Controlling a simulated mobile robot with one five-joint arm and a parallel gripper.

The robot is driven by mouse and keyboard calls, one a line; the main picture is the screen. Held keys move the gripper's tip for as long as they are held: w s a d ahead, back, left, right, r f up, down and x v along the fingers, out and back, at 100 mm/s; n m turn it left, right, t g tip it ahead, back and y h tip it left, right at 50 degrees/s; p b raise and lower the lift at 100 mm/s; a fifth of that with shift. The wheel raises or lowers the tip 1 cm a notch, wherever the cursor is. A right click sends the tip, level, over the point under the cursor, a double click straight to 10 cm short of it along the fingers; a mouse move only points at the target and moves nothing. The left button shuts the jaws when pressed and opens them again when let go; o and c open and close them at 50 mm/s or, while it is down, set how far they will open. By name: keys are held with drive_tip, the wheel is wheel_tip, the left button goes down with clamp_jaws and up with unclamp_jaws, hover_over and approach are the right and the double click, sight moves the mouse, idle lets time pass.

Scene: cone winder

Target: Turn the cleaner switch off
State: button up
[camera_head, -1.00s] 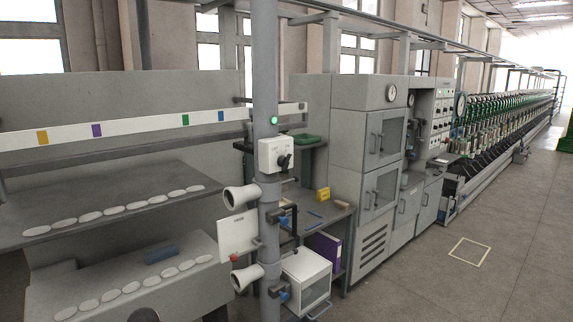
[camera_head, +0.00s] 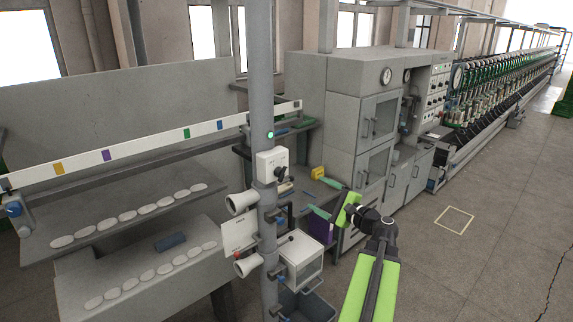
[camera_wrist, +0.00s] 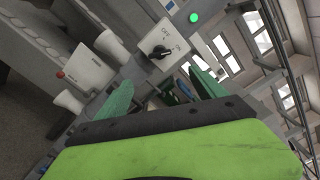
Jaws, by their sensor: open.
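The switch is a pale box (camera_head: 266,163) with a black rotary knob (camera_head: 281,173) on a grey post. A lit green lamp (camera_head: 270,134) sits just above it. In the wrist view the switch box (camera_wrist: 172,38) and its black knob (camera_wrist: 160,52) lie ahead, with the green lamp (camera_wrist: 194,17) to the upper right. The markings beside the knob are too small to read surely. My gripper (camera_head: 313,196) is open and empty, to the right of the post and apart from the knob. In the wrist view its two teal fingers (camera_wrist: 162,76) are spread below the knob.
Two white funnels (camera_head: 242,202), a white panel (camera_head: 238,236) and a white box (camera_head: 301,258) are on or near the post below the switch. A bench with a yellow item (camera_head: 318,172) stands behind my gripper. Open floor (camera_head: 490,250) lies to the right.

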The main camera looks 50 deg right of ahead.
sight(281, 173)
drive_tip(key=w+d, duration=0.1)
drive_tip(key=w, duration=1.6)
drive_tip(key=shift+w+d, duration=0.15)
drive_tip(key=shift+w, duration=0.05)
